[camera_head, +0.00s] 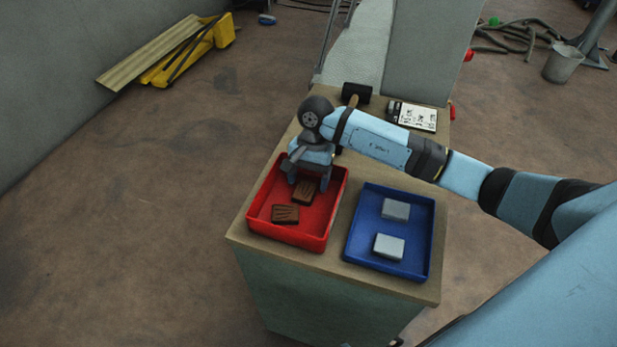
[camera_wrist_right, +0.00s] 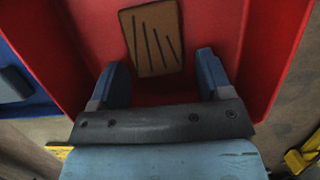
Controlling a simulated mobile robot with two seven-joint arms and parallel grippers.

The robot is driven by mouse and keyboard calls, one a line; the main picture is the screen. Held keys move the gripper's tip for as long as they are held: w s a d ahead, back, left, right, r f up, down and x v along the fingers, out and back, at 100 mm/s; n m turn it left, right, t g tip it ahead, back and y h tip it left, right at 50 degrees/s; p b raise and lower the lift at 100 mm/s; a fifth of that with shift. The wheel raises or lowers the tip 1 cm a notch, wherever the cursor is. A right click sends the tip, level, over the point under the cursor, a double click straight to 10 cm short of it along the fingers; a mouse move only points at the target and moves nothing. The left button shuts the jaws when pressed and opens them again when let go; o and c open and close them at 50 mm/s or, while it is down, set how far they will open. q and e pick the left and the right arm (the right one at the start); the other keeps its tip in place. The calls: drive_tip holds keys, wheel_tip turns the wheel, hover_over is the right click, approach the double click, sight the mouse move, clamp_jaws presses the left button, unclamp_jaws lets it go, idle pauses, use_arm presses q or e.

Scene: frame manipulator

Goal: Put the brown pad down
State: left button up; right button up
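Two brown pads with dark grooves are in the red tray (camera_head: 331,209). One brown pad (camera_head: 285,214) lies on the tray floor near the front, and the other brown pad (camera_head: 304,194) lies behind it, just below my right gripper (camera_head: 309,182). In the right wrist view, one brown pad (camera_wrist_right: 151,38) shows beyond the right gripper's fingertips (camera_wrist_right: 162,62). The fingers are apart, with a gap between the pad and the right-hand finger. My right gripper points down into the back of the red tray. My left gripper is not in view.
A blue tray (camera_head: 431,245) with two grey blocks (camera_head: 396,210) stands right of the red tray on the cabinet top (camera_head: 335,258). A black object (camera_head: 356,92) and a printed sheet (camera_head: 415,116) lie at the back. Open floor is on the left.

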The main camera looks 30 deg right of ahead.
drive_tip(key=shift+r+p, duration=0.3)
drive_tip(key=shift+p, duration=0.15)
drive_tip(key=b+v, duration=0.1)
drive_tip(key=v, duration=1)
drive_tip(key=shift+r, duration=0.35)
